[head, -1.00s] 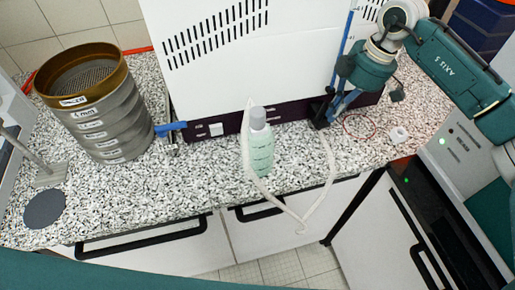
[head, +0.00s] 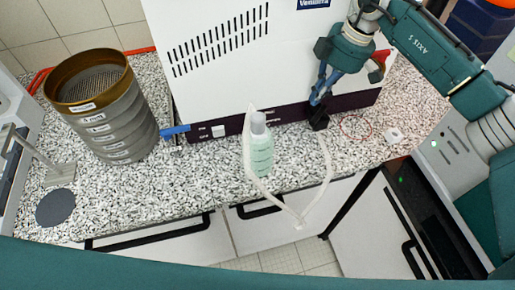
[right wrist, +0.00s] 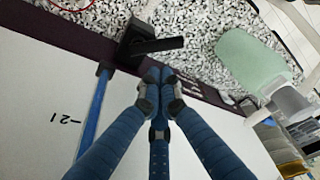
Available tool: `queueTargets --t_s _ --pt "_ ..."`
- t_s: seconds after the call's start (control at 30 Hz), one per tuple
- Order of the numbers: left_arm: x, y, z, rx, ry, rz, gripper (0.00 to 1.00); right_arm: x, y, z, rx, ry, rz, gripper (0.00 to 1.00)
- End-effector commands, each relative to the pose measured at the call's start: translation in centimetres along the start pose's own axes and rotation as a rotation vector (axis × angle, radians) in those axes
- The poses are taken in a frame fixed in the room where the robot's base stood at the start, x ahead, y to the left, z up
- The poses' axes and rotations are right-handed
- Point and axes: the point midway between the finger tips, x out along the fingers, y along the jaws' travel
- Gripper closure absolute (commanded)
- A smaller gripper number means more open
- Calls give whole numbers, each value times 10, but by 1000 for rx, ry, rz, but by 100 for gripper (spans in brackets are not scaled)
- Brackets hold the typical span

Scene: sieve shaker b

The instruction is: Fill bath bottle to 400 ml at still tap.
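The pale green, translucent bath bottle (head: 261,155) stands upright on the speckled counter in front of the white still (head: 225,80). Its grey-white cap (head: 258,123) is on. I cannot read its fill level. The black still tap (head: 319,120) is at the still's lower right front; its lever (right wrist: 160,46) shows in the right wrist view. My right gripper (head: 316,101) is just above the tap. Its blue fingertips (right wrist: 160,76) are together with nothing visible between them, a little short of the lever. The bottle also shows at upper right there (right wrist: 248,62). My left gripper is not in view.
A white hose (head: 299,222) loops past the bottle and over the counter's front edge. A sieve stack (head: 118,130) stands at left, near a dark disc (head: 55,208). A small white piece (head: 393,135) lies at right. Counter between stack and bottle is clear.

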Motion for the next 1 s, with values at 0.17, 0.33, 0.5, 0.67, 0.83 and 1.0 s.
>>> queueTargets --t_s 0.17,0.33,0.5,0.67,0.83,1.0 --pt "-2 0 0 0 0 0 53 3 5 -15 0 0 1 100" --pt "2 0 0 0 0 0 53 11 5 -14 1 -1 0 100" --pt "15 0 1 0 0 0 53 33 5 -8 1 -2 -1 100" --pt "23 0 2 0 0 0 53 48 5 -4 1 -1 1 100" --pt "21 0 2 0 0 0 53 48 6 -4 1 -1 1 100" --pt "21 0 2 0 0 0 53 47 5 -3 1 -1 1 100"
